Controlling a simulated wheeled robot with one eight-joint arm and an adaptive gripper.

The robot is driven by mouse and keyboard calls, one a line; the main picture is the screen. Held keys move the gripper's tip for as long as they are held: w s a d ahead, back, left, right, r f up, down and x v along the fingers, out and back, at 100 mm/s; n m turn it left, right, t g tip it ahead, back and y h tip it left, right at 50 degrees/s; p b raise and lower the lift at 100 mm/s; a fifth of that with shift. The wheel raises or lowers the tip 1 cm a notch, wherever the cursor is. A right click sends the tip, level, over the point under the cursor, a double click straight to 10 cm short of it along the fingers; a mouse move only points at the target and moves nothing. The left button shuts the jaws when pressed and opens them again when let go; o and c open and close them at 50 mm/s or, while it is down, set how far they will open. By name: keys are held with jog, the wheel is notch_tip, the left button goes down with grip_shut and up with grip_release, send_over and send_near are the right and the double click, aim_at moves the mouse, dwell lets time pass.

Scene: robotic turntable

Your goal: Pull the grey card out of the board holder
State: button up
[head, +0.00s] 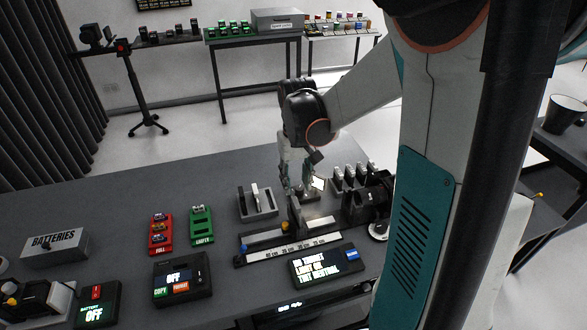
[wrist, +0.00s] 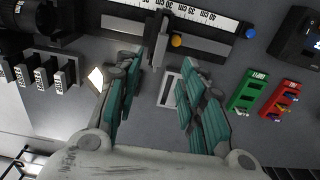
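The board holder (head: 262,213) is a grey tray on the dark table, with thin upright boards in it, one with a pale edge. In the wrist view the holder (wrist: 178,77) lies partly between my fingers and is partly hidden by the right one. I cannot tell for certain which thin edge is the grey card. My gripper (head: 296,188) points down to the right of the holder in the head view. In the wrist view my gripper (wrist: 163,62) has its teal fingers spread wide, with nothing held between them.
A rail with a centimetre scale (head: 295,248) and an upright post lies in front. A small bright white panel (head: 318,183) is close to my gripper. Red (head: 161,234) and green (head: 201,225) devices stand left. A black camera-like device (head: 368,203) is at right.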

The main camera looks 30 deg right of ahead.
aim_at(296, 203)
notch_tip(296, 203, down, 10)
jog(key=shift+f+b, duration=0.2)
jog(key=shift+b, duration=1)
grip_shut()
jog(key=shift+r, duration=0.2)
jog(key=shift+r+p, duration=1.85)
jog(key=shift+r, duration=0.75)
